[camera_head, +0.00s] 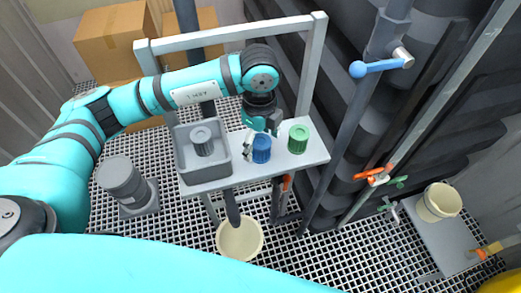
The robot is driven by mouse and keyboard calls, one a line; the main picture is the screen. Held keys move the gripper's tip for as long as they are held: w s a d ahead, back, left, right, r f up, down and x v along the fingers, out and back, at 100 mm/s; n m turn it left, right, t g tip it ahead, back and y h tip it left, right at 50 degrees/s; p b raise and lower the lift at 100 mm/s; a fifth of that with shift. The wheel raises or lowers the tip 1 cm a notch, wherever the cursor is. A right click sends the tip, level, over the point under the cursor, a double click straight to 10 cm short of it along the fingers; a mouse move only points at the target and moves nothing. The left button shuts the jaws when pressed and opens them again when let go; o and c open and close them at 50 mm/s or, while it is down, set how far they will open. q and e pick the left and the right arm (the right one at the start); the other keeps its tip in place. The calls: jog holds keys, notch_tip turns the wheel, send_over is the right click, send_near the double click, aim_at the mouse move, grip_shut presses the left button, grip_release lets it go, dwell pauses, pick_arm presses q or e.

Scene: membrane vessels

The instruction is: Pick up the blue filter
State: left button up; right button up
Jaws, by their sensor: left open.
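The blue filter (262,149) is a ribbed cylinder standing upright on a pale shelf (312,157) in the middle of the head view. My left gripper (259,134) comes down from above, with its fingers just above and beside the filter's top. It is open, and I cannot tell whether a finger touches the filter. A green filter (298,138) stands close to the right of the blue one. My right gripper is not in the picture.
A grey bin (203,172) holding a grey cylinder (202,140) stands on the shelf's left. A metal frame (311,65) rises behind. Beige buckets (240,238) sit below and at right. Pipes with a blue-handled valve (378,67) stand right of the shelf.

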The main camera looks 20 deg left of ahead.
aim_at(261, 141)
pick_arm(q)
notch_tip(261, 141, down, 3)
jog(key=shift+w+d+f+b, duration=0.1)
jog(key=shift+w+f+b, duration=0.05)
jog(key=shift+b, duration=0.5)
jog(key=shift+f, duration=0.1)
jog(key=c, duration=1.2)
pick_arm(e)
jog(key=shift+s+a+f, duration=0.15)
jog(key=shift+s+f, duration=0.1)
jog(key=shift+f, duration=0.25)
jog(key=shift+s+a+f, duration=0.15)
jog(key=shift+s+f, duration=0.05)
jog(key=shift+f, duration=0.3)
pick_arm(q)
jog(key=shift+c, duration=0.2)
